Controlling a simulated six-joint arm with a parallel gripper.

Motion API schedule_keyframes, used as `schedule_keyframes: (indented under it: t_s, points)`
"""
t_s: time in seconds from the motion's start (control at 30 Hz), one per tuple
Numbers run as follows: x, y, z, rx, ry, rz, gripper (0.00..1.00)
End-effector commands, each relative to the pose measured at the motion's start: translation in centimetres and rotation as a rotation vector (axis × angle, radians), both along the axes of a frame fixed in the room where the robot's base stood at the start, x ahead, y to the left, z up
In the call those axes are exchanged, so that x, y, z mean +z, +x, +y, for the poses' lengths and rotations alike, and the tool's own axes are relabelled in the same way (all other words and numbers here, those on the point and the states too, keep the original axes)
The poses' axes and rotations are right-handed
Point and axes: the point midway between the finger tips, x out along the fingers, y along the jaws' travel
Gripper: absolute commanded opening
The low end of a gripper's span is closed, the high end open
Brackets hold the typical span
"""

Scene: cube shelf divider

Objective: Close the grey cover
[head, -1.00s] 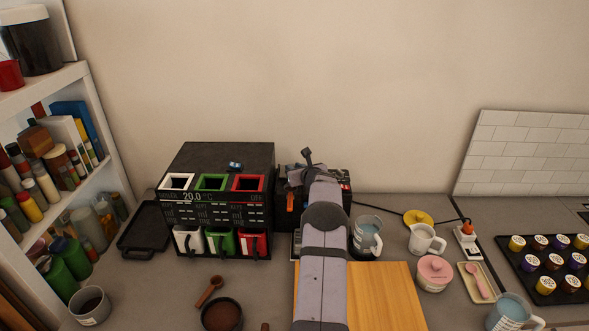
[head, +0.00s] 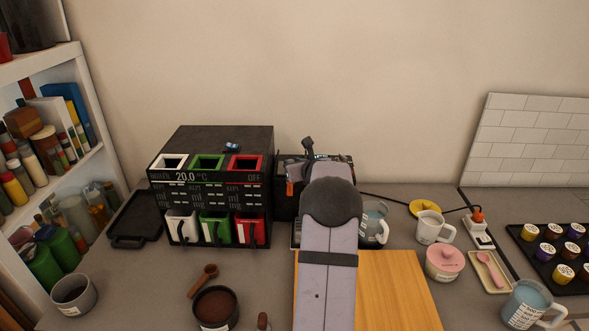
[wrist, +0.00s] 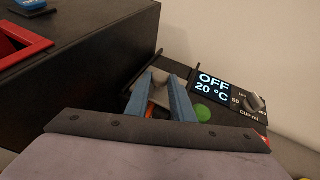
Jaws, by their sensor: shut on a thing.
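The small black machine (head: 286,205) stands behind my arm, beside the large black dispenser. Its panel (wrist: 214,88) reads OFF and 20 °C in the wrist view, with a knob (wrist: 255,101) and a green round light (wrist: 202,113). A grey piece, which looks like the grey cover (wrist: 163,83), is between my blue fingers. My gripper (wrist: 160,92) is shut on it, at the top of the machine. In the head view my arm hides the fingers and most of the machine. An orange part (wrist: 150,110) shows beside one finger.
The large black dispenser (head: 225,140) with white, green and red bins stands close on the left. A glass jug (head: 374,222) stands close right of my arm. A white jug (head: 432,228), a pink pot (head: 444,263) and a wooden board (head: 390,290) are further right and in front.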

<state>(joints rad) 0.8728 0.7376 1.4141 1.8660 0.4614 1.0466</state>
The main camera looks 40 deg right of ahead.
Motion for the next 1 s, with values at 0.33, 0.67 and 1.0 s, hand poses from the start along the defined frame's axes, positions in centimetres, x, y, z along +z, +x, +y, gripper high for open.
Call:
schedule_keyframes:
  t_s: [0.33,0.67,1.0]
  points:
    - [0.2,-0.2,0.2,0.000,-0.001,-0.002,0.40]
    - [0.1,-0.4,0.3,0.000,0.000,-0.001,0.40]
    - [1.1,-2.8,1.3,-0.001,-0.003,-0.003,0.40]
